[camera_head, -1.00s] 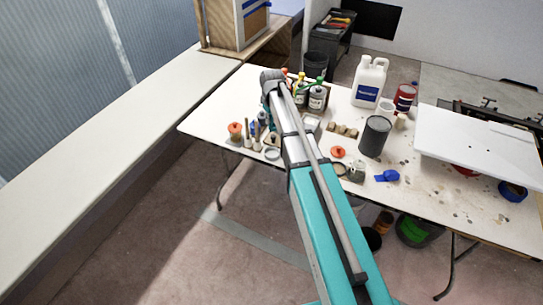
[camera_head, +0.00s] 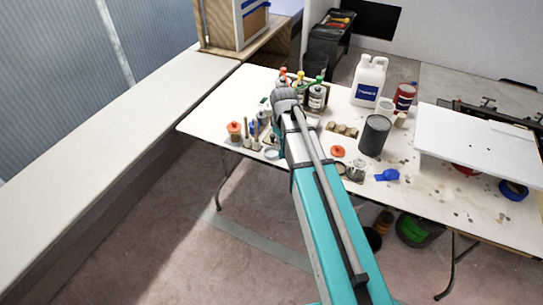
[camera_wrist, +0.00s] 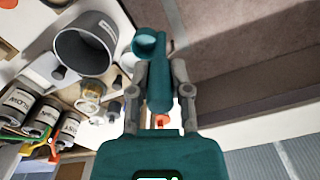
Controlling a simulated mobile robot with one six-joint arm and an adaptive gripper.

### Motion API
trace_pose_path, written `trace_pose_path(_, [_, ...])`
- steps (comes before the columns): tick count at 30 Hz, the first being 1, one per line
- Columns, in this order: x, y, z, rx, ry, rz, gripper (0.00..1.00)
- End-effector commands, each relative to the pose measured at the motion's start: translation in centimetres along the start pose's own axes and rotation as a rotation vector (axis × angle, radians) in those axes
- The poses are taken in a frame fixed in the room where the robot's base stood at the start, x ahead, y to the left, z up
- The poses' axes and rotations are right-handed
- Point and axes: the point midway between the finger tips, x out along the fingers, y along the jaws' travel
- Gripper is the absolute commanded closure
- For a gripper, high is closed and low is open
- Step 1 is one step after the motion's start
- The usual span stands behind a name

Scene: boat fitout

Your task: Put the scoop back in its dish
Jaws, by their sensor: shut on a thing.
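My gripper (camera_wrist: 160,92) is shut on a teal scoop (camera_wrist: 150,42) in the wrist view. The scoop's handle lies between the two grey fingers, and its round bowl points away from the palm. The scoop is above the near left end of the table, clear of the tabletop. In the head view my arm hides both the fingers and the scoop. I cannot say for certain which vessel is its dish. A small pale round dish (camera_head: 271,154) stands near the table's front left edge.
Labelled bottles (camera_head: 316,97) stand close behind my wrist and also show in the wrist view (camera_wrist: 42,115). A grey open cup (camera_wrist: 85,45) is left of the scoop. An orange-lidded jar (camera_head: 234,131), dark can (camera_head: 375,135) and white jug (camera_head: 369,80) stand on the table (camera_head: 205,123).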

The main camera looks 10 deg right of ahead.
Motion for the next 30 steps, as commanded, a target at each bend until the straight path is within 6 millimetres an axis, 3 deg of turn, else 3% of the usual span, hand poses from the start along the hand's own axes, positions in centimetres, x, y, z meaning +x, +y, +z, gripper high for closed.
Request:
trace_pose_path(11, [0.0, 0.0, 0.0, -0.001, -0.001, -0.001, 1.0])
trace_pose_path(16, [0.6, 0.4, -0.9, -0.001, -0.001, 0.0, 1.0])
trace_pose_path(30, [4.0, 3.6, -7.8, -0.002, -0.001, 0.0, 1.0])
